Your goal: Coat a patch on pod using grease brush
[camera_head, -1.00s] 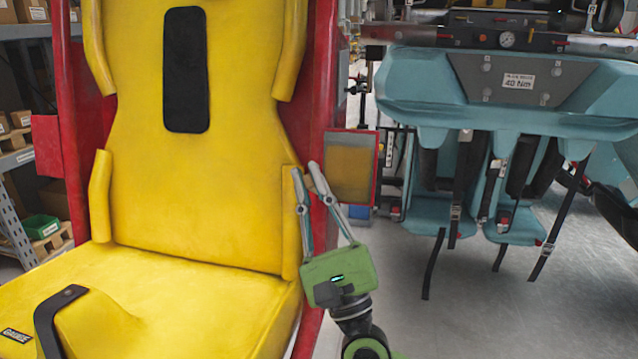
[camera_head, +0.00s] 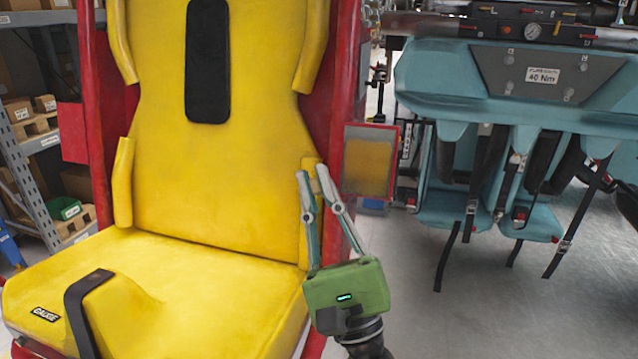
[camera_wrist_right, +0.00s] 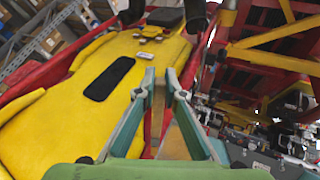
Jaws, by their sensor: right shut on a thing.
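My right gripper (camera_head: 312,170) points upward in front of the yellow seat's right edge. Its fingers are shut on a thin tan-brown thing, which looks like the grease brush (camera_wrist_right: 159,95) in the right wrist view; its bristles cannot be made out. The pod appears to be the yellow seat (camera_head: 215,170) in a red shell. A yellow-brown square patch (camera_head: 368,168) in a red frame stands just right of the seat, apart from the fingertips in the head view. Whether anything touches it cannot be told. My left gripper is not in view.
A teal seat unit (camera_head: 440,90) with hanging black straps and a 40 Nm label stands at the right. Grey shelves (camera_head: 45,180) with boxes and a green bin stand at the left. Grey floor (camera_head: 480,310) is clear at the lower right.

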